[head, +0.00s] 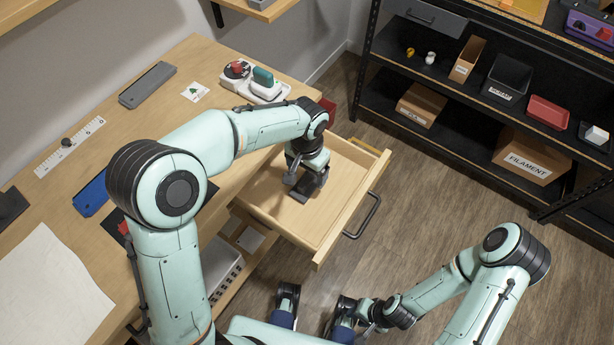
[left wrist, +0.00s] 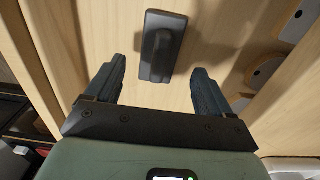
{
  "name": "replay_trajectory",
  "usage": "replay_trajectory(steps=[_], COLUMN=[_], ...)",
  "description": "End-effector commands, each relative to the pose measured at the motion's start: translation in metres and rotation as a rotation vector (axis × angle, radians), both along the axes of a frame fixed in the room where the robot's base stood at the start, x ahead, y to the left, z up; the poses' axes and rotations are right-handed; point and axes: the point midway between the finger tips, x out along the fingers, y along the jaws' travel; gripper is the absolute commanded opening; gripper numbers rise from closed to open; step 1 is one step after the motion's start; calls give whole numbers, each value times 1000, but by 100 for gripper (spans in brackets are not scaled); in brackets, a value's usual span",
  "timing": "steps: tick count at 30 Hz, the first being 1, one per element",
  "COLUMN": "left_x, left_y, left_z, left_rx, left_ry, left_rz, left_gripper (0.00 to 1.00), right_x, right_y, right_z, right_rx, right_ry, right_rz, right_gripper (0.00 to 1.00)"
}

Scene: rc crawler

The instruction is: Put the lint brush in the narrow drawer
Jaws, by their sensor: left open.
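An open wooden drawer (head: 265,195) with a dark handle sticks out from under the workbench. My left gripper (head: 303,182) is inside the drawer opening, pointing down. In the left wrist view my left gripper (left wrist: 155,88) is open, with its fingers apart and nothing between the tips. A dark grey object with a raised grip, apparently the lint brush (left wrist: 160,47), lies on the pale wooden surface just beyond the fingertips, apart from both. In the head view it is largely hidden by the gripper. My right gripper (head: 368,313) is low at the bottom, too small to tell its opening.
The workbench (head: 215,65) holds a grey case (head: 147,84), a ruler (head: 70,146), a blue item (head: 91,194) and a white sheet (head: 45,285). A black shelf (head: 465,135) with bins and boxes stands at the right. The floor between drawer and shelf is clear.

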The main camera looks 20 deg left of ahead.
Motion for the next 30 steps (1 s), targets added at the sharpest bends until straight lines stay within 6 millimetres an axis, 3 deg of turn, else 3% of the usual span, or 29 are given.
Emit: replay_trajectory(steps=[3,10,30], left_x=[1,0,0], left_y=[0,-1,0], left_z=[29,63,71], left_rx=[-2,-2,-1], left_ry=[-5,-2,0], left_rz=[-1,0,-1], left_gripper=[82,82,82], right_x=[-1,-2,-3], right_y=[0,0,0], right_z=[4,8,8], right_rx=[0,1,1], right_ry=[4,12,14], right_rz=[0,2,3], right_gripper=[37,37,37])
